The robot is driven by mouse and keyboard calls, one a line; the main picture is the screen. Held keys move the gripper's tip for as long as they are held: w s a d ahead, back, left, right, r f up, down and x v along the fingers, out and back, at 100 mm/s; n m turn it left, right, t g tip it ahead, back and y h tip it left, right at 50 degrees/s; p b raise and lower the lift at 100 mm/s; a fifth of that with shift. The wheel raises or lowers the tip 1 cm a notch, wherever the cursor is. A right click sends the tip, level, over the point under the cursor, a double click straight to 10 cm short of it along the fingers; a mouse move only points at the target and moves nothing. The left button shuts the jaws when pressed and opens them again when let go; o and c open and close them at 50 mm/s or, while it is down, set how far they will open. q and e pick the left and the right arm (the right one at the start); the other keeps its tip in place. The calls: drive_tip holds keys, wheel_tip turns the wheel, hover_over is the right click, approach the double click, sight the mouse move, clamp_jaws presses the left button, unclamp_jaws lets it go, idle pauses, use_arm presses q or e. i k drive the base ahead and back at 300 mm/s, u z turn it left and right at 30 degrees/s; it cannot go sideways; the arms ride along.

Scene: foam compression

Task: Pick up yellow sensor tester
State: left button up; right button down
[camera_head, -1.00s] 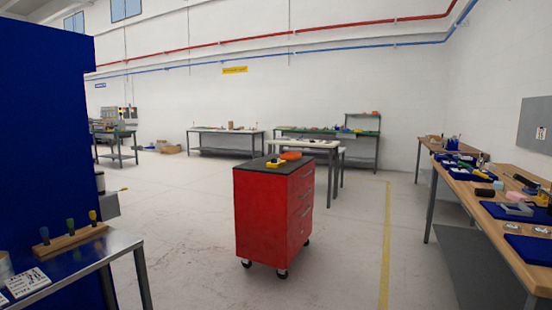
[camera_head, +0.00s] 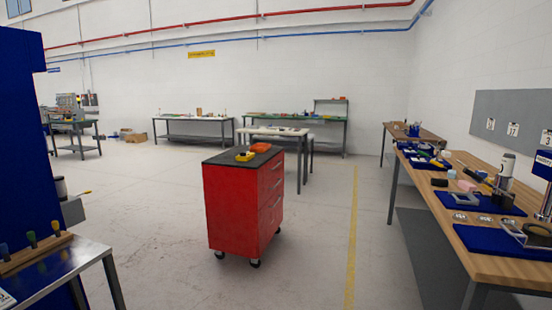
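A small yellow device (camera_head: 245,156), which looks like the yellow sensor tester, lies on the dark top of a red wheeled tool cabinet (camera_head: 232,211) in the middle of the room. An orange object (camera_head: 260,147) lies just behind it to the right on the same top. The yellow device is small at this distance and its details cannot be made out. Neither of my grippers shows in the head view.
A metal table (camera_head: 62,268) with a wooden tool rack stands at the near left beside a blue panel (camera_head: 20,130). A long wooden workbench (camera_head: 483,262) with blue mats runs along the right. The floor (camera_head: 160,230) around the cabinet is clear.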

sight(243, 156)
drive_tip(key=z, duration=0.55)
drive_tip(key=i, duration=6.65)
drive_tip(key=u, duration=2.4)
